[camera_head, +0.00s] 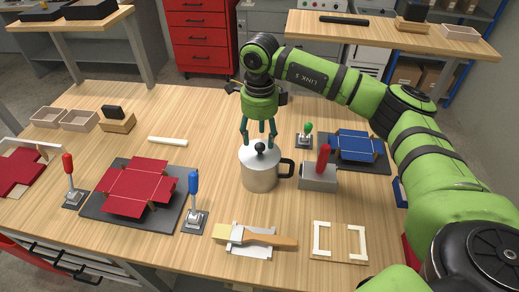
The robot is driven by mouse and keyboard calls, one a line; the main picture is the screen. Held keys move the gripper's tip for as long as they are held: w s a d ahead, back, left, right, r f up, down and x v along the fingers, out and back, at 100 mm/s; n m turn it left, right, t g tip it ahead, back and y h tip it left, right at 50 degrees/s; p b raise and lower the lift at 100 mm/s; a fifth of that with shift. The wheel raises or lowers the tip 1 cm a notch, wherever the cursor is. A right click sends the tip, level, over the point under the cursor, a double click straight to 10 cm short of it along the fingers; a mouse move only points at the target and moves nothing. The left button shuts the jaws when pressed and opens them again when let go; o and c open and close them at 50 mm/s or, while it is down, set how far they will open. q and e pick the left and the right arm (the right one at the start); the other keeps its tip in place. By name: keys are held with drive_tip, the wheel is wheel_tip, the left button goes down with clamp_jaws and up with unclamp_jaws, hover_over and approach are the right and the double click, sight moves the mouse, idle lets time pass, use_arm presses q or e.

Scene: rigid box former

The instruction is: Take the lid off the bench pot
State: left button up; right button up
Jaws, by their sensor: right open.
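The bench pot (260,178) is a silver metal pot with a dark side handle, standing upright on the wooden bench near the middle. Its lid (262,157) is on top, with a round black knob (260,148). My right gripper (259,140) points down from above, its teal fingers spread just over the lid around the knob. It is open; I cannot tell whether a finger touches the knob. My left gripper is not in view.
A grey block with a red handle (319,176) stands close right of the pot. Left are a blue-handled lever (194,205) and a red box blank (139,187) on a dark plate. Bare bench lies behind left.

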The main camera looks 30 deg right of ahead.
sight(260, 145)
wheel_tip(260, 145, down, 3)
drive_tip(key=shift+d+f+p, duration=0.1)
drive_tip(key=shift+p, duration=0.5)
drive_tip(key=shift+w+f, duration=0.1)
drive_tip(key=shift+f, duration=0.05)
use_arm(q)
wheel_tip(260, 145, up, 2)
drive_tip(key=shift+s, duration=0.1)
use_arm(e)
clamp_jaws()
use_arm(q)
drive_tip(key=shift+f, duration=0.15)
